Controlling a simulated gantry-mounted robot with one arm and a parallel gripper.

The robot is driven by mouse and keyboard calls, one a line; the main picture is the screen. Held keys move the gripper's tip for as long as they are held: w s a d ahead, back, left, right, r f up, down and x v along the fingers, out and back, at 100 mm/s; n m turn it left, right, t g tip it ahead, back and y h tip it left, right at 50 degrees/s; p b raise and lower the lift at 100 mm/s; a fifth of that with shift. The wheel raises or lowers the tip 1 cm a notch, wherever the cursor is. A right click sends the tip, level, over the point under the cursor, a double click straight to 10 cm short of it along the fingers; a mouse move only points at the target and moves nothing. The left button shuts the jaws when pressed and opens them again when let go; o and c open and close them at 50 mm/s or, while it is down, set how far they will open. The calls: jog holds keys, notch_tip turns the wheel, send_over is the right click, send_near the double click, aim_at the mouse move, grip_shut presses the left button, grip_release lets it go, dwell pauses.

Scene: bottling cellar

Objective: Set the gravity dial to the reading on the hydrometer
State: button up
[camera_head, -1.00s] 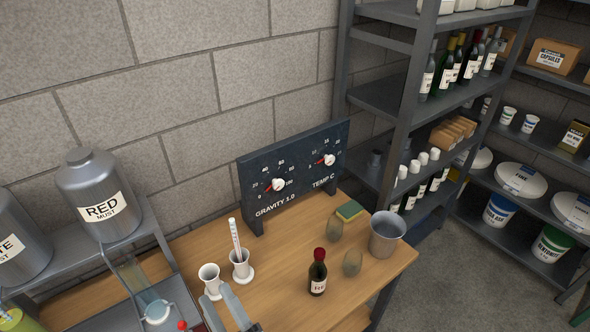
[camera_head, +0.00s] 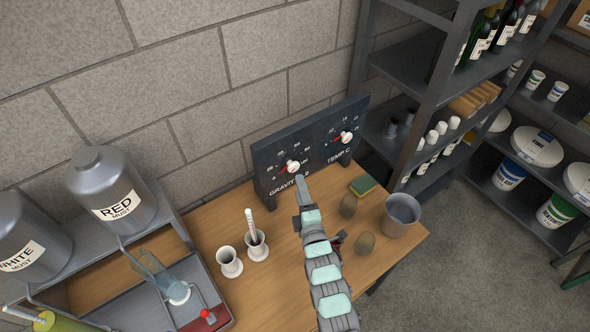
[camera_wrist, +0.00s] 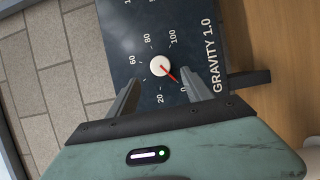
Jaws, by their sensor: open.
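The dark panel (camera_head: 318,152) stands at the back of the bench against the wall. Its gravity dial (camera_head: 293,167) has a white knob with a red pointer. In the wrist view the knob (camera_wrist: 160,66) shows between my fingers, its pointer aimed close to the 0 mark. My gripper (camera_head: 300,183) is in front of the dial, open and empty; its two fingertips also show in the wrist view (camera_wrist: 163,88), apart from the knob. The hydrometer (camera_head: 249,222) stands upright in a white cylinder (camera_head: 257,246) left of my arm. Its reading is too small to tell.
A second dial (camera_head: 346,137), marked TEMP C, is on the panel's right. A grey tray with glassware is at left.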

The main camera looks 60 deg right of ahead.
aim_at(294, 169)
jog(key=x, duration=0.6)
jog(key=shift+w+d+p, duration=0.25)
jog(key=shift+p, duration=0.05)
jog(key=shift+c, duration=0.4)
grip_shut()
